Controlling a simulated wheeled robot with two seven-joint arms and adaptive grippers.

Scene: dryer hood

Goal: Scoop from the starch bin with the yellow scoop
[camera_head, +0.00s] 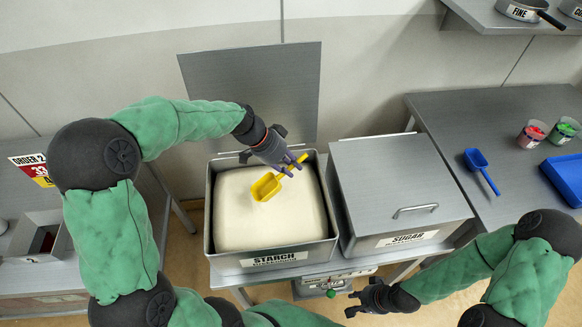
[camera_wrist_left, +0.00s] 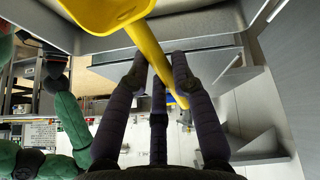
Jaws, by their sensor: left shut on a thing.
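The yellow scoop (camera_head: 267,187) is in my left gripper (camera_head: 288,165), which is shut on its handle. The scoop is over the open starch bin (camera_head: 329,225), above or near the pale starch (camera_head: 250,222); whether it touches the starch I cannot tell. In the left wrist view the scoop's yellow bowl (camera_wrist_left: 105,14) is at the top, and its handle runs down between the fingers of the left gripper (camera_wrist_left: 158,75). My right gripper (camera_head: 365,298) is low, in front of the sugar bin, with nothing visible in it; its finger opening is unclear.
The starch bin's lid (camera_head: 250,90) stands raised behind it. The closed sugar bin (camera_head: 385,180) is right beside it. A blue scoop (camera_head: 481,165), cups (camera_head: 532,134) and a blue tray (camera_head: 566,178) are on the right table. An order card (camera_head: 35,170) is at the left.

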